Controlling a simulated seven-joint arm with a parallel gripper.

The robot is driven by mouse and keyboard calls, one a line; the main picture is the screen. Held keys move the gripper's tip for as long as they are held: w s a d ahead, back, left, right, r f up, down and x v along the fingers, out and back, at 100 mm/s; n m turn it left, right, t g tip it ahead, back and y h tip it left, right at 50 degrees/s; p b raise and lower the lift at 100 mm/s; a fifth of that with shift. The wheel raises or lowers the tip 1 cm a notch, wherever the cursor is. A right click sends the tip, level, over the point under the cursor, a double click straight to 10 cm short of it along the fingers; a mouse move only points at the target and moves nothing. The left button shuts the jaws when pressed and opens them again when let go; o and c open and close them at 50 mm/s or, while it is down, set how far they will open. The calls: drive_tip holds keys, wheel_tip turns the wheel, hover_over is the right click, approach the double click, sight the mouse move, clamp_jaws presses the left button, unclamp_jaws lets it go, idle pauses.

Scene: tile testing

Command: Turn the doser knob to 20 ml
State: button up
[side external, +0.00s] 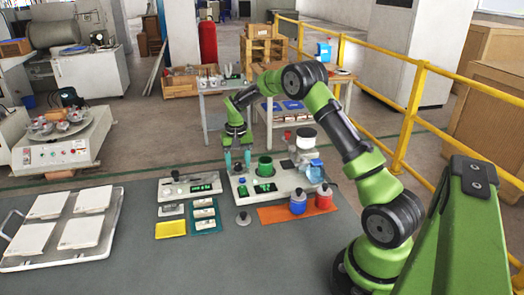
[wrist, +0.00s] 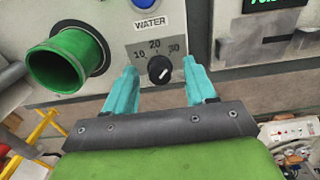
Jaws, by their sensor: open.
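The doser (side external: 285,181) is a pale box on the table in the side external view, with a green cylinder (side external: 265,166) on it. In the wrist view its panel (wrist: 199,18) carries a WATER label and a scale marked 10, 20 and 30. The round black knob (wrist: 159,69) sits below the 20. Its small white mark seems to slant toward the right, but the exact reading is unclear. My gripper (wrist: 160,67) is open, with one teal finger on each side of the knob and gaps between. In the side external view my gripper (side external: 237,158) hides the knob.
The green round opening (wrist: 67,59) lies left of the knob in the wrist view. A second unit with a display (side external: 192,186) stands left of the doser. Blue and red bottles (side external: 323,198) stand on an orange mat (side external: 270,215) in front. White tiles (side external: 85,232) lie at far left.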

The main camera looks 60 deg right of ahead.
clamp_jaws()
idle(0.3)
drive_tip(key=n, duration=0.4)
drive_tip(key=shift+n, duration=2.4)
unclamp_jaws()
